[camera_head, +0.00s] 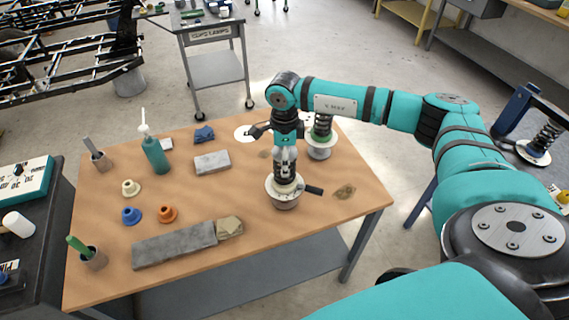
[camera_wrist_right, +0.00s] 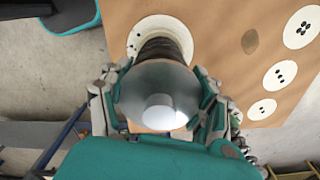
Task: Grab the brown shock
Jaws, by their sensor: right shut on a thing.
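My left gripper is out of view.
A black-handled item (camera_head: 313,190) lies beside the held shock. Another shock (camera_head: 540,143) stands at far right.

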